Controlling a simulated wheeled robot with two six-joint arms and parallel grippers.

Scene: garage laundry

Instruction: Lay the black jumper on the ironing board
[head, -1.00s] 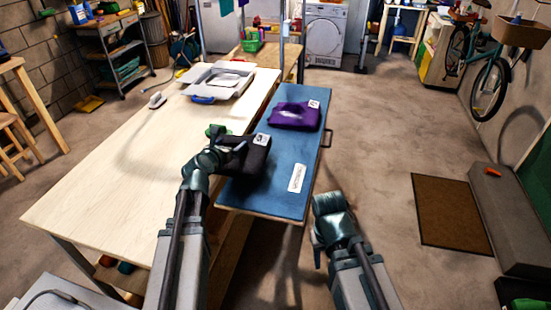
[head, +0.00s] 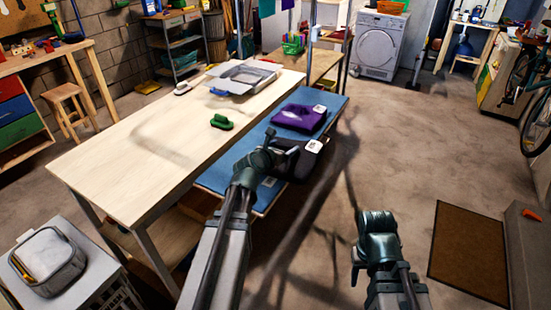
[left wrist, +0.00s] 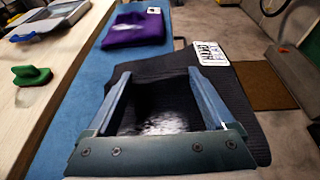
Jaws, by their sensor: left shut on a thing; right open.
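The black jumper (head: 304,164) is a dark folded bundle with a white printed label. My left gripper (head: 280,152) is shut on it, at the right edge of the blue ironing board (head: 215,178). In the left wrist view the jumper (left wrist: 240,110) lies between and beyond the fingers (left wrist: 158,78), with a pale patch on it. Part of it reaches past the board's right edge; whether it touches the board I cannot tell. A folded purple garment (head: 299,119) lies on the board's far part. My right gripper (head: 377,222) is open and empty above the floor.
A wooden table (head: 150,160) adjoins the board's left side, with a green brush (head: 221,122) and a grey tray (head: 243,77) on it. A brown mat (head: 470,250) lies on the floor at right. Floor between board and mat is clear.

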